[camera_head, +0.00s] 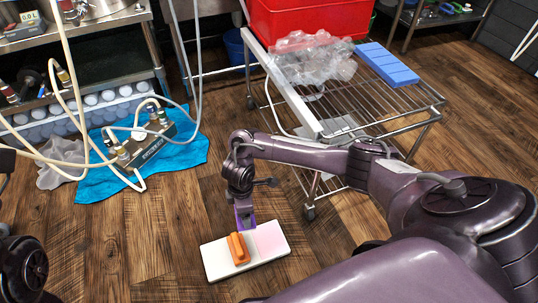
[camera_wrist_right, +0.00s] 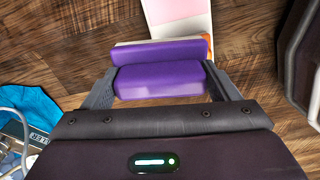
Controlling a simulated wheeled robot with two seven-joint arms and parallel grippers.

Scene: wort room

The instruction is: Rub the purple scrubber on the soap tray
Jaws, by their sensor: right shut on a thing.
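The soap tray (camera_head: 220,266) is a white rectangular board on the wood floor, with a pink patch on its right half. An orange scrubber (camera_head: 238,249) sits on its left half. My right gripper (camera_head: 245,210) is shut on the purple scrubber (camera_head: 246,220), just at the tray's back edge. The purple scrubber (camera_wrist_right: 160,80) also shows between both fingers in the right wrist view, with part of the tray (camera_wrist_right: 180,26) beyond it. I cannot tell whether the scrubber touches the tray. My left gripper is not in view; only dark parts of my left arm show at the left edge.
A wire-shelf cart (camera_head: 370,112) stands behind, carrying a red bin (camera_head: 310,18), clear plastic bags (camera_head: 312,62) and a blue block (camera_head: 387,65). A blue cloth (camera_head: 185,155) with a hose manifold (camera_head: 150,143) lies at left. The floor around the tray is clear.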

